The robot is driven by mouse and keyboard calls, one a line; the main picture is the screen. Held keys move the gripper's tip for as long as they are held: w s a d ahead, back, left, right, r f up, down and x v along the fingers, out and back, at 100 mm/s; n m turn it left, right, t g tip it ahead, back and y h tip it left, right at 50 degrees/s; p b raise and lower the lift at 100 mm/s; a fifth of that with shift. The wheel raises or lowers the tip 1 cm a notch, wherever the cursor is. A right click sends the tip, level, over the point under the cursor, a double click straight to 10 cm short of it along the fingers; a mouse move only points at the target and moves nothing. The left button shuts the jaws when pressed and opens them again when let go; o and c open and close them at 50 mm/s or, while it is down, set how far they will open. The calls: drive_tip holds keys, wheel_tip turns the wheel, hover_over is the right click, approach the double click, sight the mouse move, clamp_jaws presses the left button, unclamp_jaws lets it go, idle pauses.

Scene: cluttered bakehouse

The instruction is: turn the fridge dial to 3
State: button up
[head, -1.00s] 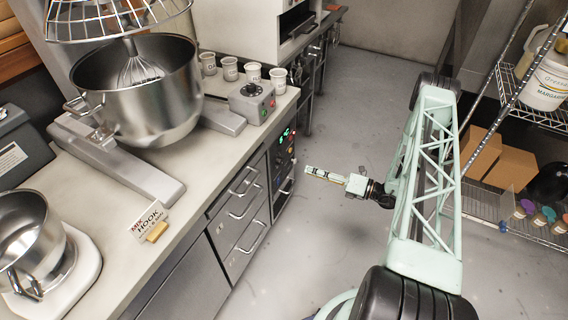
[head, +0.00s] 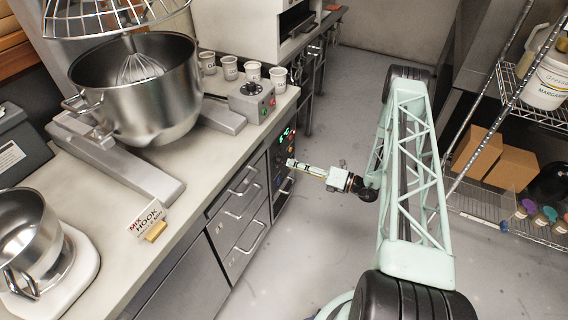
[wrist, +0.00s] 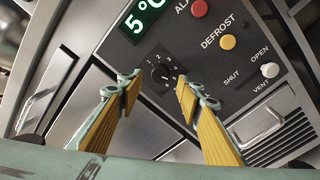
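The fridge dial (wrist: 160,73) is a small dark round knob with white numerals around it, below the green 5°C display (wrist: 143,17) in the wrist view. I cannot tell which number it points to. My gripper (wrist: 157,92) is open in the wrist view, its two yellow-padded fingers apart, one on each side of the dial in the picture. I see no contact with the dial. In the head view my gripper (head: 292,163) is by the fridge control panel (head: 284,143), and the dial is too small to make out there.
The panel also has a red alarm button (wrist: 198,8), a yellow defrost button (wrist: 227,42) and a vent knob (wrist: 270,70). A metal handle (wrist: 258,128) sticks out below. The counter (head: 190,160) holds a mixer bowl (head: 138,90) and cups. The floor (head: 310,250) is clear.

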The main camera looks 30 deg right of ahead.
sight(279, 160)
drive_tip(key=shift+x, duration=2.6)
drive_tip(key=c, duration=0.8)
